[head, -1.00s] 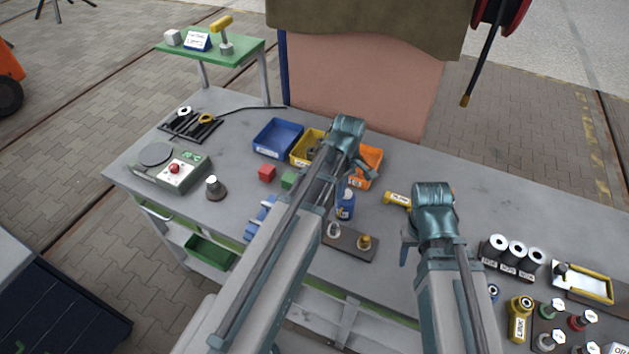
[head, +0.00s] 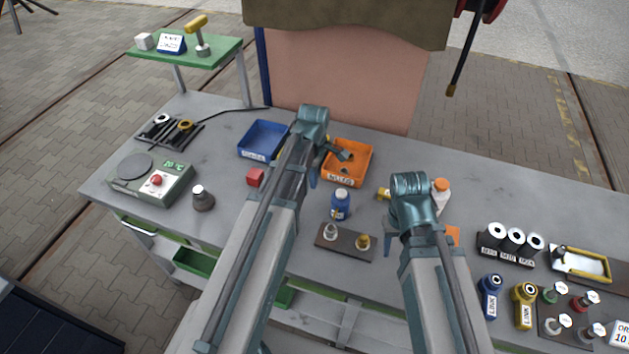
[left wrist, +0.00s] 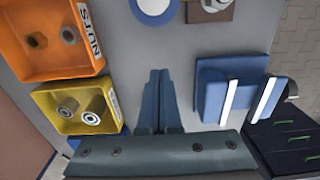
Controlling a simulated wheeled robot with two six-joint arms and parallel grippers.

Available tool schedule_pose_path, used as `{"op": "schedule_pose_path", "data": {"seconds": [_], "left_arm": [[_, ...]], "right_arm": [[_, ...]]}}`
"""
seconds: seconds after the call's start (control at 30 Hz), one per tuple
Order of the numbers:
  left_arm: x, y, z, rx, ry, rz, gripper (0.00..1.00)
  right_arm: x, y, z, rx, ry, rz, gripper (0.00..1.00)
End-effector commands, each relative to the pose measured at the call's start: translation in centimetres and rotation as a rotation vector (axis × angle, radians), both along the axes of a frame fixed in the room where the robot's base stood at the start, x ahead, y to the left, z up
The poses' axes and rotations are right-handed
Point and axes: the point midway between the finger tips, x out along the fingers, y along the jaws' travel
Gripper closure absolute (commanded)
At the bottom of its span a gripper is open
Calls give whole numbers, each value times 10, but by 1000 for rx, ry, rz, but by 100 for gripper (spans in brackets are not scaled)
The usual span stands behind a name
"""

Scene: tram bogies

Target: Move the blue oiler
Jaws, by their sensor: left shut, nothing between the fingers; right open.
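A small blue bottle with a pale cap (head: 341,205) stands upright on the grey bench, behind a brown board. A blue labelled container (head: 490,297) stands at the right beside a yellow one; I cannot tell for sure which blue item is the oiler. My left gripper (head: 313,180) is left of the bottle, apart from it, pointing down. In the left wrist view its fingers (left wrist: 158,88) are shut and empty, with a round blue-and-white top (left wrist: 155,6) beyond them. My right gripper (head: 388,246) is open, right of the brown board; its far finger is hidden.
An orange bin (head: 347,160) and a blue bin (head: 263,140) stand behind. A yellow bin (left wrist: 80,108) and blue slotted block (left wrist: 232,85) flank the left fingers in the wrist view. The brown board (head: 345,243) holds two small fittings.

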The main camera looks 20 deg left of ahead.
Motion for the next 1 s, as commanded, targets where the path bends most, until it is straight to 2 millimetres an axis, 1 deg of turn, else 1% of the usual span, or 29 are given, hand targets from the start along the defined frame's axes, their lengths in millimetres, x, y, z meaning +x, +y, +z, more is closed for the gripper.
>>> {"op": "schedule_pose_path", "data": {"seconds": [0.03,0.5,0.53,0.57,0.6,0.73,0.83,1.0], "left_arm": [[0,0,-14,0,0,0,100],[0,0,-80,0,0,-1,100],[0,-2,-82,0,0,-2,100],[-1,-11,-75,0,0,-5,100],[-1,-18,-73,0,0,-6,100],[-1,-34,-73,0,0,-4,100],[-1,-39,-73,0,0,-1,100],[-1,-40,-73,0,0,0,100]], "right_arm": [[0,0,-14,0,0,0,50],[0,0,-80,0,0,-3,50],[0,0,-82,0,0,-3,50],[0,0,-75,0,0,-3,50],[0,0,-73,0,0,-3,50],[0,0,-73,0,0,-3,50],[0,0,-73,0,0,-3,50],[0,0,-73,0,0,-2,50]]}}
